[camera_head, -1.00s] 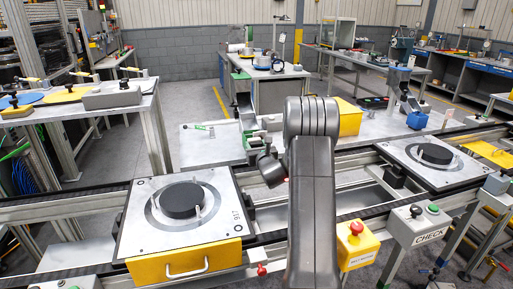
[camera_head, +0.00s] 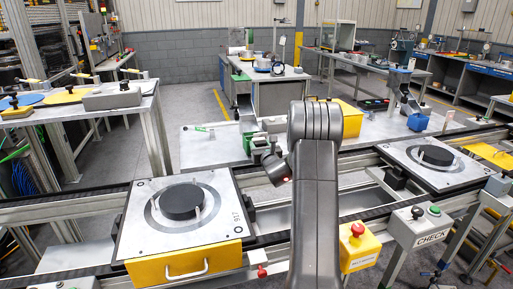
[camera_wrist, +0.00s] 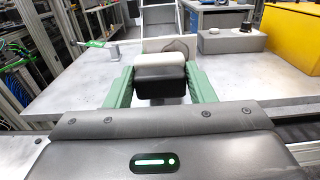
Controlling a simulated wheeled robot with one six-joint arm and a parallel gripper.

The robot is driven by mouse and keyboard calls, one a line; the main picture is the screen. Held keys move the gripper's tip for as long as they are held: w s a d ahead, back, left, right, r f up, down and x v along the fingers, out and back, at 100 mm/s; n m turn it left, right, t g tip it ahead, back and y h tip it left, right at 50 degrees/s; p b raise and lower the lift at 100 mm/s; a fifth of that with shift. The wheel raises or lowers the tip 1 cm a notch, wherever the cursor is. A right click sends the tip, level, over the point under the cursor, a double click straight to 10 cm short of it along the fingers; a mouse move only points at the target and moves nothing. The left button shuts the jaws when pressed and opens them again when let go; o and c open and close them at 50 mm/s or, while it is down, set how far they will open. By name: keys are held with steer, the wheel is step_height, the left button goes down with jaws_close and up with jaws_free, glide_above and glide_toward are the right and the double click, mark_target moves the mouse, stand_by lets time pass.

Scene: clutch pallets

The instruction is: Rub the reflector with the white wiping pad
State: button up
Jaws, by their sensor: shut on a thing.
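My gripper (camera_wrist: 159,74) has its green fingers shut on the sides of a block with a black body and a white top, the white wiping pad (camera_wrist: 160,60). An upright pale plate with a grey smudged patch, which looks like the reflector (camera_wrist: 186,45), stands just beyond the pad in the wrist view. The pad hides its lower part, and I cannot tell whether they touch. In the head view my gripper (camera_head: 259,147) is over the grey table, left of my arm. The pad and reflector are hard to make out there.
The grey table (camera_head: 205,153) has bare room at its left, with a green-handled tool (camera_head: 202,128) on it. A yellow bin (camera_head: 350,118) stands to the right. The conveyor in front carries a pallet (camera_head: 150,235) with a black disc (camera_head: 181,201). A CHECK button box (camera_head: 420,226) stands at right.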

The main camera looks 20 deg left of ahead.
steer(key=w+d, duration=0.3)
steer(key=shift+d+b, duration=0.25)
steer(key=shift+b, duration=0.15)
steer(key=shift+s, duration=0.1)
steer(key=shift+a+b, duration=0.1)
steer(key=shift+b, duration=0.4)
steer(key=a+b, duration=0.1)
steer(key=s+a+b, duration=0.1)
steer(key=b, duration=0.1)
steer(key=shift+s+f, duration=0.1)
steer(key=shift+s, duration=0.15)
steer(key=shift+s+a, duration=0.2)
steer(key=shift+a, duration=0.05)
steer(key=shift+s+a+b, duration=0.45)
steer(key=shift+a+b, duration=0.1)
steer(key=shift+b, duration=0.5)
steer(key=shift+s+a+b, duration=0.6)
steer(key=shift+a+b, duration=0.15)
steer(key=shift+b, duration=0.4)
